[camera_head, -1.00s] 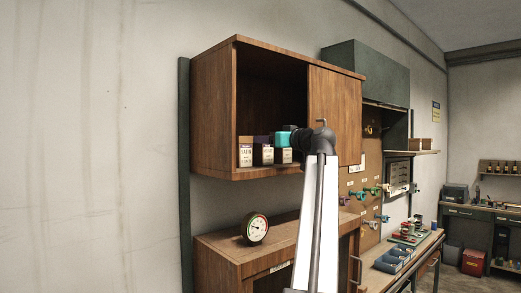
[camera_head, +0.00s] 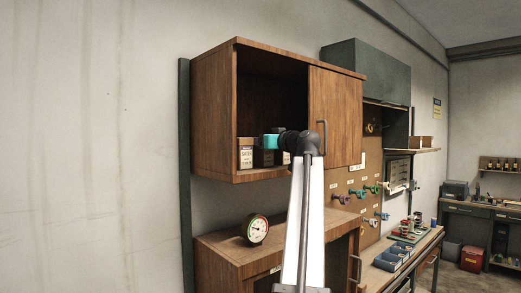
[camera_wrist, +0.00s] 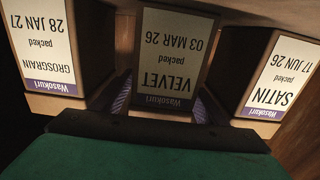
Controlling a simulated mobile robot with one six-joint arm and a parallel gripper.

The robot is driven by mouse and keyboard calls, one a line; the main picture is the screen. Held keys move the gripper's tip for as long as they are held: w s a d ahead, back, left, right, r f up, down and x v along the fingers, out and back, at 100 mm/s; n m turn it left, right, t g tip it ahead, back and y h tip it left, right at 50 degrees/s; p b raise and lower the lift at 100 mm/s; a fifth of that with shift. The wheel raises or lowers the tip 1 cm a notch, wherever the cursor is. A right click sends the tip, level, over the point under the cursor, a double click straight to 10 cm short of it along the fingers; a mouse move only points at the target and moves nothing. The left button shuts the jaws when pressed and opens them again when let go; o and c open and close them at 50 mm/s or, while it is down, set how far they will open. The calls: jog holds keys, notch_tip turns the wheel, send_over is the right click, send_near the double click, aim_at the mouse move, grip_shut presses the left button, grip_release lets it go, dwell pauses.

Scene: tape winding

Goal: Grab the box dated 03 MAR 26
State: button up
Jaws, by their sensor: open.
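The box dated 03 MAR 26, labelled VELVET (camera_wrist: 166,62), stands in the middle of the wrist view, its print upside down. In the head view it is mostly hidden by my gripper (camera_head: 270,141), a teal part at the cabinet opening. In the wrist view my gripper (camera_wrist: 161,106) is open, facing this box's label. Striped purplish strips show at both sides of the box; I cannot tell whether these are finger pads. No grip on the box shows. The SATIN box (camera_wrist: 281,76), dated 17 JUN 26, is right; the GROSGRAIN box (camera_wrist: 45,45), dated 28 JAN 27, is left.
The boxes stand in a row inside a brown wall cabinet (camera_head: 212,110). Its sliding door (camera_head: 335,115) covers the right half; the left half is open. Neighbouring boxes leave narrow gaps beside the VELVET box. Below is a wooden cabinet with a round gauge (camera_head: 256,229).

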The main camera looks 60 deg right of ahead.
jog(key=shift+w+d, duration=0.15)
jog(key=shift+w, duration=0.4)
jog(key=c, duration=1.2)
jog(key=shift+r, duration=0.1)
jog(key=shift+r+b, duration=1.15)
jog(key=shift+r, duration=2.55)
jog(key=shift+r+p, duration=0.8)
jog(key=shift+r, duration=0.4)
